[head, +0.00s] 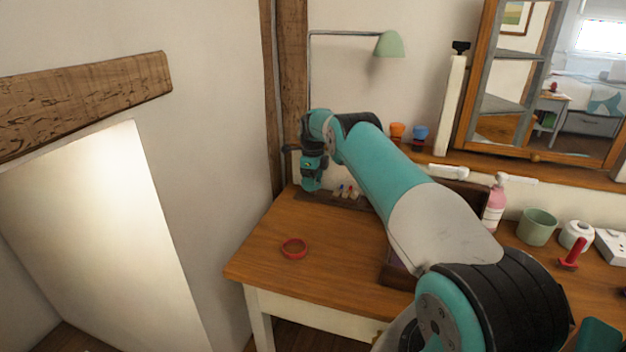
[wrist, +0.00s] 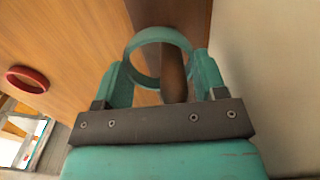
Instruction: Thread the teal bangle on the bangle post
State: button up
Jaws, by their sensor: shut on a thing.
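The teal bangle (wrist: 160,34) is between the two teal fingers of my gripper (wrist: 163,78) in the wrist view. The gripper is shut on it. A brown rounded post (wrist: 173,78), which looks like the bangle post, shows through and below the ring's opening. It seems to overlap the ring's near rim, but I cannot tell for sure whether the bangle is around it. In the head view my gripper (head: 312,178) points down at the desk's back left corner.
A red bangle (head: 294,248) lies on the wooden desk (head: 335,260); it also shows in the wrist view (wrist: 27,79). The wall is close beside the gripper. A lamp (head: 388,44) hangs above. A pink bottle (head: 493,208) and green cup (head: 537,227) stand to the right.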

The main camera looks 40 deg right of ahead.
jog(key=shift+f+b, duration=0.5)
jog(key=shift+f, duration=0.15)
